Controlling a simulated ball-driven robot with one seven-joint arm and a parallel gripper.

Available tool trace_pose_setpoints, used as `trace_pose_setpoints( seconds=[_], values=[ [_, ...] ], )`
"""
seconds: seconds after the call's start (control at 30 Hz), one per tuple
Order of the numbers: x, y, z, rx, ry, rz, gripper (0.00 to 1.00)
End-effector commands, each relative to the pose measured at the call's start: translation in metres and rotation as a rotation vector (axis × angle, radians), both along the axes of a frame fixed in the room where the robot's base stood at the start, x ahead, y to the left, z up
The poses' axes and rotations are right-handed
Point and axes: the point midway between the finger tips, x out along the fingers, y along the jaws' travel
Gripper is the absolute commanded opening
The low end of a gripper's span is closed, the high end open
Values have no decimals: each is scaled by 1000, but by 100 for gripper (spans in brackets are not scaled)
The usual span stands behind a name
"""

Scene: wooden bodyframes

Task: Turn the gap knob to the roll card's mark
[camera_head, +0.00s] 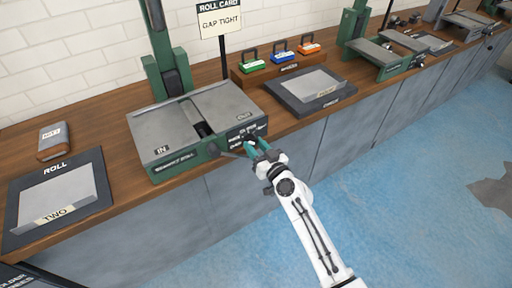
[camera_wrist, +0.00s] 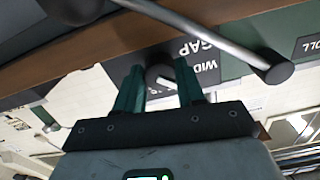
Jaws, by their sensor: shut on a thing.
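The roll card (camera_head: 220,22) reads "GAP TIGHT" on a post behind the green and grey roller machine (camera_head: 215,108). The dark round gap knob (camera_wrist: 158,73) with a white pointer sits on the machine's front beside a dark plate (camera_wrist: 197,65) lettered "GAP" and "WIDE". The plate appears upside down in the wrist view, and the pointer slants right and down there. The plate's other lettering is mostly hidden by a finger. My gripper (camera_head: 256,147) is at the machine's front; its teal fingers (camera_wrist: 158,80) are shut on the knob, one on each side.
A metal crank (camera_wrist: 215,38) with a dark grip passes close to the knob. A tray marked "ROLL" and "TWO" (camera_head: 20,228) lies left, and another tray (camera_head: 337,97) lies right. Green, blue and orange tagged blocks stand behind. The blue floor (camera_head: 380,190) in front is clear.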

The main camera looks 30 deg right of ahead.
Motion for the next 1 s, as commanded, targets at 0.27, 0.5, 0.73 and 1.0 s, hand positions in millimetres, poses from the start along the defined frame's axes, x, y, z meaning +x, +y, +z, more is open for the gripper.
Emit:
trace_pose_setpoints(
  seconds=[0.27, 0.5, 0.73, 1.0],
  values=[
    [0, 2, 0, 257, 0, 1, 8],
    [0, 2, 1, 486, 0, 1, 8],
    [0, 2, 2, 705, 0, 0, 8],
    [0, 3, 2, 962, 0, 0, 8]
  ],
)
